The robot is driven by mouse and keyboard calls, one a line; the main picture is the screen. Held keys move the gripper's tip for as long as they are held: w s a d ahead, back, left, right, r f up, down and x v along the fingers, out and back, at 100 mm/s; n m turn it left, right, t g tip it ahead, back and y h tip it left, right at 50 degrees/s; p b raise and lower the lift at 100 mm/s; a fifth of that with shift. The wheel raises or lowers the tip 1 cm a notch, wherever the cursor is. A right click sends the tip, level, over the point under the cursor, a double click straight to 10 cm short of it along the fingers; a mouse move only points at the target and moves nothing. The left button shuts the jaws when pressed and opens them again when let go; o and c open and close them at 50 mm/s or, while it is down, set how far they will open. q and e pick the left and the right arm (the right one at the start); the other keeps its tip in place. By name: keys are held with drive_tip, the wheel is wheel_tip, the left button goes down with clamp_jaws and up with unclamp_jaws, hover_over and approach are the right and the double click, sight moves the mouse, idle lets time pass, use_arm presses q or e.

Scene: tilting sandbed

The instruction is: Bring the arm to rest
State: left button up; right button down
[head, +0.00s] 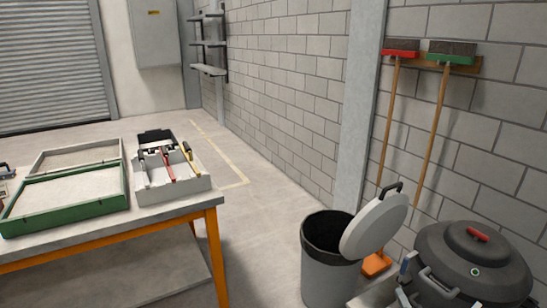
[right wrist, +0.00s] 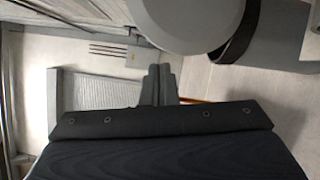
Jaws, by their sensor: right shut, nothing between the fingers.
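My right gripper shows in the right wrist view, its two dark fingers (right wrist: 158,85) pressed together with nothing between them. It is in the air, apart from the worktable. My left gripper is in neither view. A grey worktable (head: 217,203) with orange legs stands at the left. It holds a green-framed sand tray (head: 122,204), a paler framed tray (head: 123,149) and a white tool caddy (head: 173,194) with several handled tools.
A grey bin (head: 328,285) with a raised pale lid (head: 375,226) stands at centre right. Two brooms (head: 434,130) hang on the block wall. The floor (head: 255,225) between table and bin is clear.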

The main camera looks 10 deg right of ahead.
drive_tip(key=a+r+n+g+y+p, duration=0.2)
drive_tip(key=a+r+n+g+y, duration=0.1)
drive_tip(key=a+r+n+y, duration=1)
drive_tip(key=s+a+r+n+g+p, duration=0.1)
drive_tip(key=s+a+r+n+g, duration=0.45)
drive_tip(key=n, duration=0.35)
drive_tip(key=s+a+r+n+g, duration=0.45)
drive_tip(key=a+n, duration=0.25)
drive_tip(key=n, duration=0.2)
drive_tip(key=s+d+r+n+h+p, duration=0.1)
drive_tip(key=s+n+h, duration=0.3)
drive_tip(key=s+n, duration=0.5)
drive_tip(key=s+d+r+n+h+p, duration=0.2)
drive_tip(key=s+n+h, duration=0.2)
drive_tip(key=s+n, duration=0.5)
drive_tip(key=shift+s+r+n+h+p, duration=0.15)
drive_tip(key=shift+s+n+h+p, duration=0.15)
drive_tip(key=shift+n, duration=0.4)
